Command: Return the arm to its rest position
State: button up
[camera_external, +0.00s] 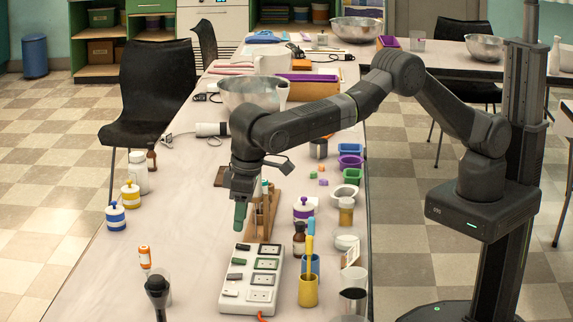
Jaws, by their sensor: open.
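My arm (310,122) reaches left from its column across the long table (190,255). It is bent, with the forearm over the table and the wrist turned down. My gripper (240,222) points down, with greenish-grey fingers, in front of and left of a small wooden rack (275,212). It hangs above the far end of a white panel with several sockets and switches (232,292). The jaws are open, though the fingers overlap from this side. I see nothing held between them.
A brown bottle (299,240), a yellow cup (308,291) and glass beakers stand on the right. A large metal bowl (240,92) is behind my wrist. The table's middle left is mostly clear.

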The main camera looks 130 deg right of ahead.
aim_at(234, 276)
jog(key=f, duration=0.4)
jog(key=f+p, duration=0.1)
jog(key=f, duration=0.3)
jog(key=w+d+f, duration=0.1)
jog(key=f, duration=0.4)
jog(key=shift+w+d+f+p, duration=0.1)
jog(key=shift+p, duration=0.3)
jog(key=shift+f, duration=0.1)
